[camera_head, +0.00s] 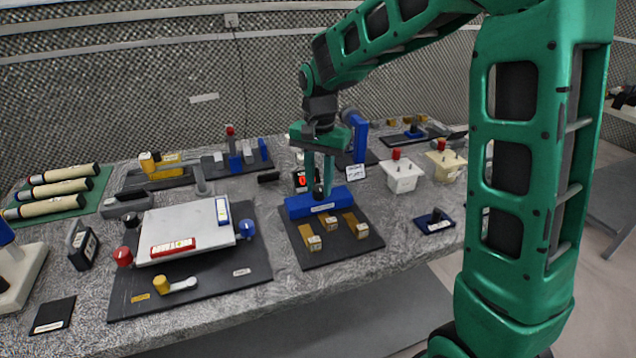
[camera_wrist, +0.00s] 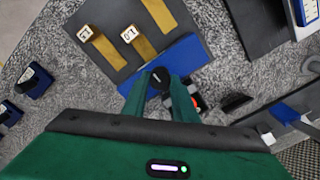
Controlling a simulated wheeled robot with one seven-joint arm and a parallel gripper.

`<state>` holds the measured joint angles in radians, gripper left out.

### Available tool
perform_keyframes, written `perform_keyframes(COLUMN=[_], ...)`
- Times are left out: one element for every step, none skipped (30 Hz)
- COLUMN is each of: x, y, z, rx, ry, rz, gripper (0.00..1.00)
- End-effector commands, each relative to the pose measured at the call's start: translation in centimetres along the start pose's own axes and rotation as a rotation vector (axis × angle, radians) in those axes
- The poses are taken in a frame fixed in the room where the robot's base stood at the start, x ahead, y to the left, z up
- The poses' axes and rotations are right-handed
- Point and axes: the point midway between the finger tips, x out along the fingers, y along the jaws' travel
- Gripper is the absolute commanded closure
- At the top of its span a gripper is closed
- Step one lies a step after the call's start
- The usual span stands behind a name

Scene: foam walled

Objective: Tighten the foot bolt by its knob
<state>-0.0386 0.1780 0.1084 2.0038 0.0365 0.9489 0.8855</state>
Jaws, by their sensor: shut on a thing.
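A dark round knob (camera_head: 318,190) stands on a blue block (camera_head: 300,207) at the back of a black plate (camera_head: 318,255). I take it as the foot bolt's knob; the block's small label is unreadable. My gripper (camera_head: 322,186) points down at it, with its green fingers on either side of the knob. In the wrist view the knob (camera_wrist: 159,80) shows between the fingertips (camera_wrist: 158,88) and the fingers are shut on it. The bolt below the knob is hidden. Whether the knob is turned fully cannot be seen.
Brass pieces with numbered cubes (camera_head: 314,243) lie on the plate before the block. A white panel fixture (camera_head: 185,235) is at left. White and cream boxes (camera_head: 403,177) with red knobs stand right.

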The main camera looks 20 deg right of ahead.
Motion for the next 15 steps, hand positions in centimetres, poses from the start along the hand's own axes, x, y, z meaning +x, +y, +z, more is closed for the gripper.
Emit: perform_keyframes(x=[-0.23, -0.23, -0.23, -0.23, -0.23, -0.23, -0.23, -0.23, -0.23, -0.23, -0.23, -0.23, -0.23, -0.23, -0.23], y=[-0.35, -0.36, -0.36, -0.36, -0.36, -0.36, -0.37, -0.36, -0.36, -0.37, -0.37, -0.37, -0.37, -0.37, -0.37], z=[-0.20, -0.20, -0.19, -0.19, -0.19, -0.19, -0.19, -0.18, -0.18, -0.18, -0.18, -0.18, -0.17, -0.17, -0.17], rx=[0.004, 0.007, 0.010, 0.012, 0.013, 0.013, 0.014, 0.014, 0.014, 0.013, 0.013, 0.013, 0.013, 0.013, 0.013], ry=[0.007, 0.007, 0.007, 0.007, 0.007, 0.007, 0.007, 0.007, 0.007, 0.007, 0.007, 0.007, 0.007, 0.007, 0.007], rz=[-0.010, -0.010, -0.010, -0.010, -0.010, -0.010, -0.010, -0.010, -0.010, -0.010, -0.010, -0.010, -0.010, -0.010, -0.010], gripper=[0.97, 0.97, 0.97, 0.97, 0.97, 0.97, 0.97, 0.97, 0.97, 0.97, 0.97, 0.97, 0.97, 0.97, 0.72])
